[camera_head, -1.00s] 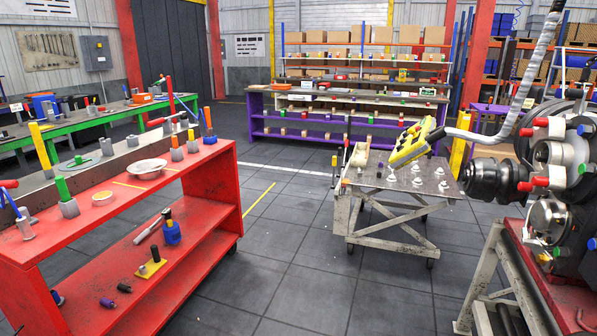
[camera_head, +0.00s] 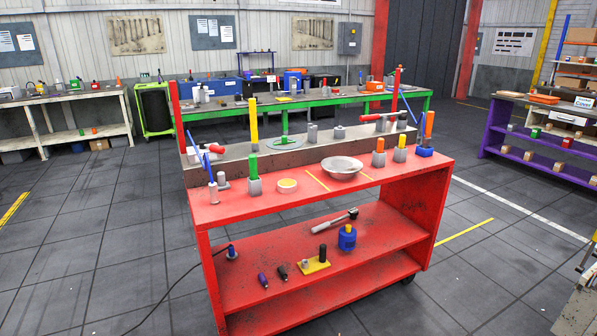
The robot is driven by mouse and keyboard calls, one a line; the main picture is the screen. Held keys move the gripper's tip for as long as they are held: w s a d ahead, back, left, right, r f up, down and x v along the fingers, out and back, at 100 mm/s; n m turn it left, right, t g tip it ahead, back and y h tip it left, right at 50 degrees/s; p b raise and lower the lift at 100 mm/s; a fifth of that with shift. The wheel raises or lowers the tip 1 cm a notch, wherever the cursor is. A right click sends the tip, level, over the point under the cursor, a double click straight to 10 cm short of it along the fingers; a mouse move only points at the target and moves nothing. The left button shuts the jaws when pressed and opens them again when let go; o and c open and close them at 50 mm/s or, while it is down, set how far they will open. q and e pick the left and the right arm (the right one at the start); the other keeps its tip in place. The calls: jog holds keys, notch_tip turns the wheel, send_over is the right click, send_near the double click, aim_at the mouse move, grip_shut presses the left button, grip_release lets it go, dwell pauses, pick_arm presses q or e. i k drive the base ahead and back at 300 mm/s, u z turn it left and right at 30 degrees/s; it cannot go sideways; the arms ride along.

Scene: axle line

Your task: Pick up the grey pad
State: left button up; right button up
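I cannot make out a grey pad for certain in the head view. Small grey pieces stand on the red workbench (camera_head: 225,205): a grey block (camera_head: 312,133) near its back ledge and another small grey piece (camera_head: 223,183) at its left end. They are too small to tell whether either is a pad. Neither of my grippers is in view.
On the red bench top stand a metal bowl (camera_head: 341,168), a yellow-topped round tin (camera_head: 287,185) and several coloured handles in grey holders. Its shelf holds a blue bottle (camera_head: 347,238) and a ratchet (camera_head: 335,220). A green bench (camera_head: 420,100) stands behind. Floor is free at left.

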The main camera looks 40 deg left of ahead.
aim_at(222, 185)
jog(key=u, duration=0.9)
jog(key=i, duration=0.8)
jog(key=u, duration=1.5)
jog(key=i, duration=0.85)
jog(key=u, duration=0.25)
